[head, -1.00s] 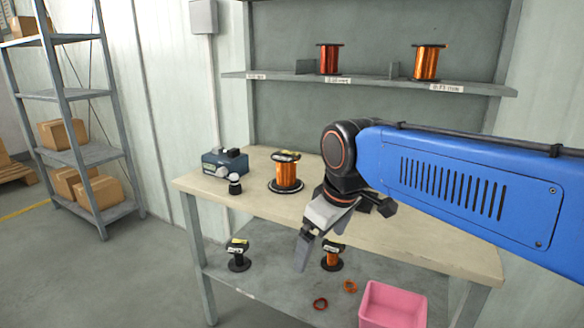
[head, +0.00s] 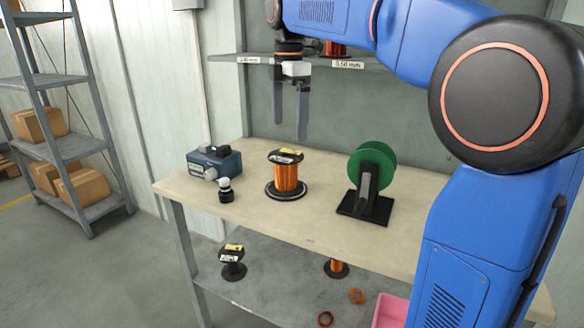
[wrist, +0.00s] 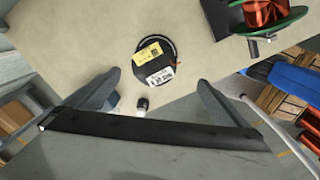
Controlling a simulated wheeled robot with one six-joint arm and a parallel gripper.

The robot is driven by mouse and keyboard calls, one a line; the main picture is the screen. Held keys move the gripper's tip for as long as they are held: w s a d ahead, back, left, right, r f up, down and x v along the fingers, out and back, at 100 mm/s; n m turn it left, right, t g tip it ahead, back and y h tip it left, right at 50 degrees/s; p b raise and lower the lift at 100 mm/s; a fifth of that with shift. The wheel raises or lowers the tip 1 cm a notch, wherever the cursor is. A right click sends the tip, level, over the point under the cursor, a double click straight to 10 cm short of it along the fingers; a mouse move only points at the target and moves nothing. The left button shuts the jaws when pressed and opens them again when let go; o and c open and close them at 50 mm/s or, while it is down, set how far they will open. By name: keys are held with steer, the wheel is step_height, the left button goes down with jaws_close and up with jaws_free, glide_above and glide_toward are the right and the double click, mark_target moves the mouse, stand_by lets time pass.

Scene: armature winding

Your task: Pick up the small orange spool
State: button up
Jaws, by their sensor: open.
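An orange wire spool (head: 286,178) with black flanges stands upright on a black round base on the bench (head: 240,215). The wrist view shows its black top (wrist: 155,62) with yellow and white labels. A second, smaller-looking orange spool (head: 338,267) stands on the lower shelf, partly hidden by the bench edge. I cannot tell for certain which one the task names. My gripper (head: 291,122) is open and empty, pointing down above the bench spool and apart from it. In the wrist view, the bench spool lies ahead of the spread fingers (wrist: 150,100).
A green reel (head: 373,165) on a black stand is to the right on the bench. A blue-grey device (head: 214,163) and a small white-topped black object (head: 226,190) are to the left.

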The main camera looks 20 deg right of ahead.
mark_target(288, 155)
steer(key=shift+w+d+f+n, duration=0.1)
steer(key=shift+w+f+n, duration=0.05)
steer(key=shift+w, duration=0.25)
steer(key=shift+w+f+n, duration=0.1)
steer(key=shift+w+n, duration=0.05)
steer(key=shift+w, duration=0.25)
step_height(288, 155, down, 11)
steer(key=shift+f, duration=0.1)
steer(key=shift+s+a+f, duration=0.1)
steer(key=shift+a+f, duration=0.05)
steer(key=shift+f, duration=1.2)
steer(key=shift+a+f, duration=0.1)
steer(key=shift+f, duration=1.2)
steer(key=c, duration=2.2)
